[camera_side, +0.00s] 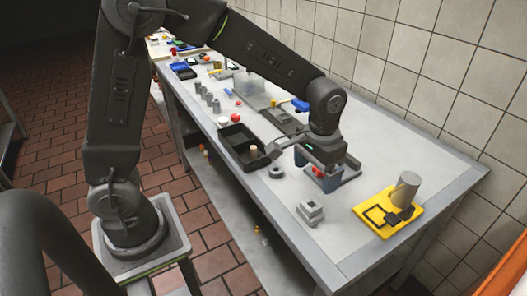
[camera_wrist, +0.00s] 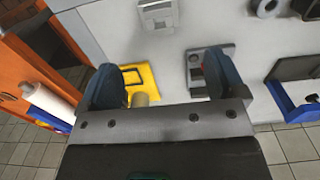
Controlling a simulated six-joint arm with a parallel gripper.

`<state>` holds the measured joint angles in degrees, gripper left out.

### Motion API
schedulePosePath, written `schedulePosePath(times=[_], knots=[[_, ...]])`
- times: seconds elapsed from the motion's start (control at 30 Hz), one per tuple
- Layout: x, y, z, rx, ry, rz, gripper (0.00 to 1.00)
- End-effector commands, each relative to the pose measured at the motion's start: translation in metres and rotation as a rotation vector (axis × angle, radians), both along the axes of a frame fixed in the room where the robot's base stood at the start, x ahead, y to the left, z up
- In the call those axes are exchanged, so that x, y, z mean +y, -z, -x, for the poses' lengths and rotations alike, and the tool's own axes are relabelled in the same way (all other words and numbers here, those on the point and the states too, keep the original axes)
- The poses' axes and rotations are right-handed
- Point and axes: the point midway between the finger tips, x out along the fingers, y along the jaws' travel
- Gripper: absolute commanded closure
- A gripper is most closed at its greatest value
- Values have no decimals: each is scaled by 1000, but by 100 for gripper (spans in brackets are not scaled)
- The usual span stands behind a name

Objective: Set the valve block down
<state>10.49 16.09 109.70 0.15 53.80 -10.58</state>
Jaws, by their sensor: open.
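My gripper (camera_side: 326,158) is over the right part of the table. In the wrist view, its two dark blue-grey fingers (camera_wrist: 161,68) stand wide apart with nothing held between them. A grey stepped block (camera_side: 311,213), which looks like the valve block, sits on the table in front of the gripper, apart from it. It also shows at the top edge of the wrist view (camera_wrist: 158,14). A grey fixture with a red part (camera_side: 319,171) lies under the gripper, partly hidden by it. In the wrist view this fixture (camera_wrist: 222,54) is partly behind the right finger.
A grey ring (camera_side: 276,172) and a black bin (camera_side: 237,138) are to the left. Several small parts crowd the far table.

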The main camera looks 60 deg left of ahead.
Motion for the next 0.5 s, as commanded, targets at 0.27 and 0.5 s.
schedulePosePath(times=[0.27, 0.5], knots=[[29, -66, 49, -157, -5, 20, 11], [56, -105, 118, -334, -4, 20, 11]])
